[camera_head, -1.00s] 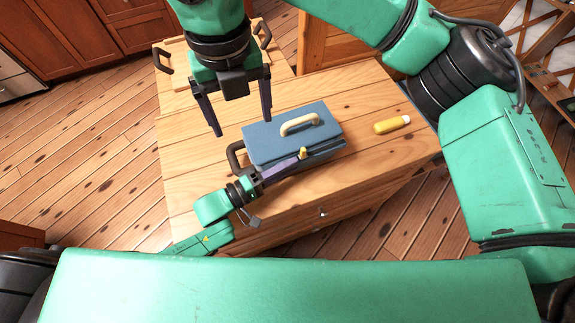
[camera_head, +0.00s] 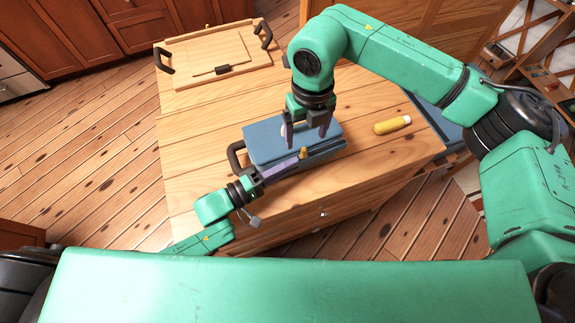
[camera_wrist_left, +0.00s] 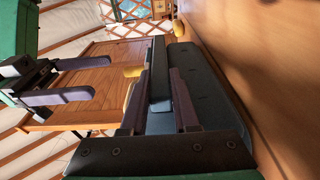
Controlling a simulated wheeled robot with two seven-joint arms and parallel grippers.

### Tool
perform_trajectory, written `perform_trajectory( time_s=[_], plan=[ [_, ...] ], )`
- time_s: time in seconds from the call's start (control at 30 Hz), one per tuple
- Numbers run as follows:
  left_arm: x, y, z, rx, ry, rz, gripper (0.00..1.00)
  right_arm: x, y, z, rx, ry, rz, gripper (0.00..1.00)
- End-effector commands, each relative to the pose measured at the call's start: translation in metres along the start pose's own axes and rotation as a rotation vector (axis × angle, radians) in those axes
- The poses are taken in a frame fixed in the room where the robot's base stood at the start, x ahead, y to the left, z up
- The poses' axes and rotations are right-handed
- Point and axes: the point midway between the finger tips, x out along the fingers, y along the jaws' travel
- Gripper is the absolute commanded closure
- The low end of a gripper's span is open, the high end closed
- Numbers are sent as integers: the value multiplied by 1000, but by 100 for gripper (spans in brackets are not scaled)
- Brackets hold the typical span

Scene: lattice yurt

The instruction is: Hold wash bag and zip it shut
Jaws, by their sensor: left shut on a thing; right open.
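The blue wash bag (camera_head: 262,135) lies on the wooden cabinet top, with a dark loop (camera_head: 236,158) at its left end. A small yellow zip pull (camera_head: 304,152) shows at its front edge. My left gripper (camera_head: 296,163) is shut on the bag's front edge, just below the pull.
A wooden tray (camera_head: 215,50) with dark handles is at the back left. The cabinet top (camera_head: 205,120) is clear left of the bag.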

Motion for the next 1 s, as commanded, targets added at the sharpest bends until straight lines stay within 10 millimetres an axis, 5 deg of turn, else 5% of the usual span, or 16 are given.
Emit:
perform_trajectory(
  time_s=[0.3,0.67,0.77,0.9,1.0],
  plan=[
    [-1,-3,0,-3,1,-6,100,49,1,0,0,3,1,15],
    [-1,-3,0,-3,1,-7,100,59,1,0,0,1,0,15],
    [-1,-3,0,-3,1,-7,100,59,1,0,0,1,0,46],
    [-1,-3,0,-3,1,-8,100,59,1,0,0,1,0,99],
    [-1,-3,0,-3,1,-8,100,59,1,0,0,1,0,100]
  ],
)
